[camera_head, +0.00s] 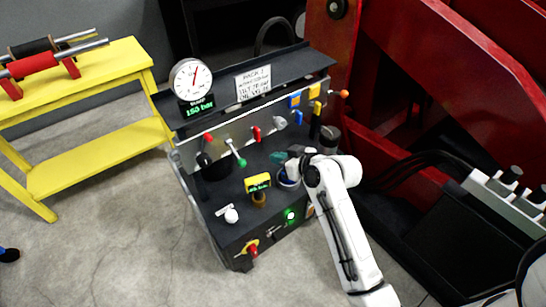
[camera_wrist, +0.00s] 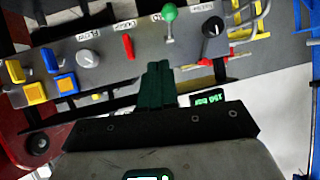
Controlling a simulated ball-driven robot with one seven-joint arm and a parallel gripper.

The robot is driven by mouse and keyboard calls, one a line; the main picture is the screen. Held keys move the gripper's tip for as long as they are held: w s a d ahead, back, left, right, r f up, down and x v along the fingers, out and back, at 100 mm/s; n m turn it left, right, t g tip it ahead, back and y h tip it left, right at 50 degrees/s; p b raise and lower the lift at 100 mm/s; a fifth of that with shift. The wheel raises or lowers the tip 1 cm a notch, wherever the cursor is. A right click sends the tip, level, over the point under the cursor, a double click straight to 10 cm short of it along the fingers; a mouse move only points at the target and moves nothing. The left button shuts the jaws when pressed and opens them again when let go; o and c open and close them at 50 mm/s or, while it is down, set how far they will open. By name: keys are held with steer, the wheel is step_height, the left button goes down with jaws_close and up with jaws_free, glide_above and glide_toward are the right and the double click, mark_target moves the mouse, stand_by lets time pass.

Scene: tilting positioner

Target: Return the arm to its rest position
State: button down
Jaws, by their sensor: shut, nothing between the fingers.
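My white arm (camera_head: 341,228) reaches up from the lower right over the dark control bench (camera_head: 228,238). My gripper (camera_head: 278,157) is above the bench top, in front of the lever panel, partly hidden by my wrist. In the wrist view my gripper (camera_wrist: 160,80) shows its dark green fingers pressed together, with nothing between them. The fingers point toward the panel (camera_wrist: 115,60), which carries a green-knobbed lever (camera_wrist: 169,14), a red lever (camera_wrist: 128,47) and a grey knob (camera_wrist: 88,59). Whether the fingertips touch the panel cannot be told.
A red machine frame (camera_head: 440,60) and dark hoses (camera_head: 405,165) lie to the right. A yellow table (camera_head: 100,150) stands at left. Open concrete floor (camera_head: 120,230) lies between.

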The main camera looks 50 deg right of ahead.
stand_by(0.6)
steer(key=s+a+f+n+g+y, duration=0.1)
steer(key=s+a+f+g+y, duration=0.25)
steer(key=a, duration=0.55)
steer(key=s+a+f+g+h, duration=0.1)
steer(key=s+a+g, duration=0.3)
steer(key=s, duration=0.6)
steer(key=s+a+f+g+h+p, duration=0.1)
steer(key=s+a+g, duration=0.2)
steer(key=s, duration=0.6)
steer(key=shift+s+a+f+n+g+h, duration=0.3)
steer(key=shift+s+a+f+g+h, duration=0.05)
steer(key=shift+a+f+g, duration=0.1)
